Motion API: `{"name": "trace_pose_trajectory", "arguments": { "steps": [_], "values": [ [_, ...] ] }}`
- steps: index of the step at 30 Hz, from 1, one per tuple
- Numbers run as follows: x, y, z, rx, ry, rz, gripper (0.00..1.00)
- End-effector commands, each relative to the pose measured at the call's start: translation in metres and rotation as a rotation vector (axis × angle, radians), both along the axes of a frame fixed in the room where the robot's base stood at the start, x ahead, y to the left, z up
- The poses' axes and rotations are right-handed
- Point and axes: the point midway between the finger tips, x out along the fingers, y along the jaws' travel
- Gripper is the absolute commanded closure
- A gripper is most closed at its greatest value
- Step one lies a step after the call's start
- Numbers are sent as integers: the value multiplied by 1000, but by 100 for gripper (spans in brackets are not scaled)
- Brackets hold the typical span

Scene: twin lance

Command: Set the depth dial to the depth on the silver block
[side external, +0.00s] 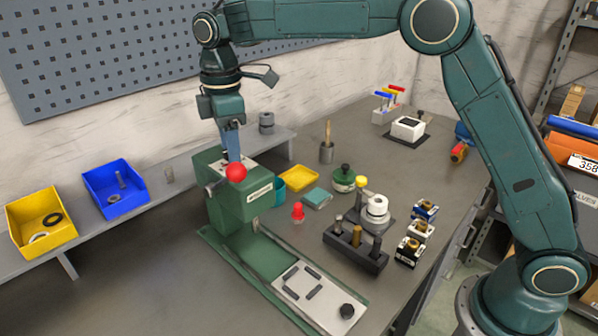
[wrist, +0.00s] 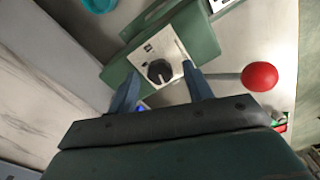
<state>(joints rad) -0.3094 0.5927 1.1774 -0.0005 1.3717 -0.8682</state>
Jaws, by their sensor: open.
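The depth dial (wrist: 158,72) is a dark round knob with a pointer bar on a pale plate, on top of the green machine (side external: 228,190). My gripper (wrist: 160,78) is open, pointing down, with one finger on each side of the dial in the wrist view. In the side view my gripper (side external: 232,158) is just above the machine's top and hides the dial; contact cannot be told. A pale, silvery block (side external: 420,231) stands between a blue block (side external: 425,210) and a black block (side external: 408,250) at the right of the bench. Its marking is too small to read.
A red ball-ended lever (side external: 236,172) sticks out beside my gripper, also in the wrist view (wrist: 259,77). A yellow bin (side external: 40,220) and blue bin (side external: 115,188) stand left. A dark holder (side external: 355,250) with pegs stands right of the machine. The bench's front left is clear.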

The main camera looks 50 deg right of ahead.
Motion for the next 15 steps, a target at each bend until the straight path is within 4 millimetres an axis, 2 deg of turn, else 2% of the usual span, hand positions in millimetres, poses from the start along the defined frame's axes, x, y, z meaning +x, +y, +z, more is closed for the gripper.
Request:
{"name": "trace_pose_trajectory", "arguments": {
  "steps": [9,15],
  "values": [
    [0,0,-2,0,1,0,49],
    [0,0,-2,0,0,0,89]
  ]
}}
